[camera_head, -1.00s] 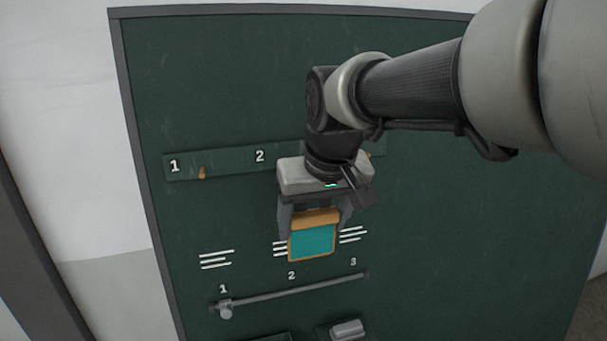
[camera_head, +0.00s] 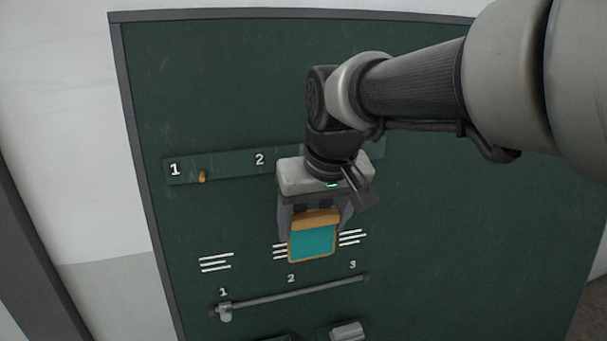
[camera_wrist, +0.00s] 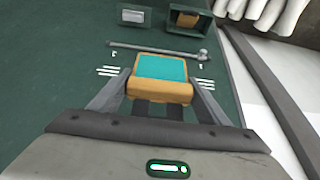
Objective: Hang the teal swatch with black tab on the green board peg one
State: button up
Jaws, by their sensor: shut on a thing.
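The teal swatch (camera_head: 312,243) has an orange-brown border and an orange-brown tab (camera_head: 315,219); no black tab shows. My gripper (camera_head: 314,226) is shut on the tab, and the teal face hangs below it. In the wrist view the swatch (camera_wrist: 160,67) sits between the two fingers (camera_wrist: 160,90). The green board (camera_head: 430,220) stands behind. Its peg one (camera_head: 202,177) is a short orange-brown peg beside the printed 1, left of and above my gripper, and bare. My wrist hides the right part of the peg strip (camera_head: 225,167).
Below the swatch a grey bar (camera_head: 295,293) runs across the board under numbers 1 to 3, with a slider (camera_head: 225,313) at its left end. Two trays sit lower; one (camera_wrist: 187,20) holds an orange-brown piece, the other a grey block (camera_wrist: 133,15). The board between peg one and my gripper is clear.

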aim_at(322, 236)
jog(key=shift+s+d+r, duration=0.15)
jog(key=shift+s+d, duration=0.05)
jog(key=shift+s, duration=0.5)
jog(key=shift+s+d+r, duration=0.1)
jog(key=shift+s+d, duration=0.1)
jog(key=shift+s, duration=0.45)
jog(key=shift+s+d+r, duration=0.15)
jog(key=shift+s+d, duration=0.05)
jog(key=shift+s, duration=0.5)
jog(key=shift+s, duration=0.1)
jog(key=shift+s+d+b, duration=0.2)
jog(key=shift+s+d, duration=0.1)
jog(key=shift+s, duration=0.65)
jog(key=shift+s+d+b, duration=0.25)
jog(key=shift+s, duration=0.65)
jog(key=shift+s+d+b, duration=0.2)
jog(key=shift+s+d, duration=0.1)
jog(key=shift+s, duration=0.65)
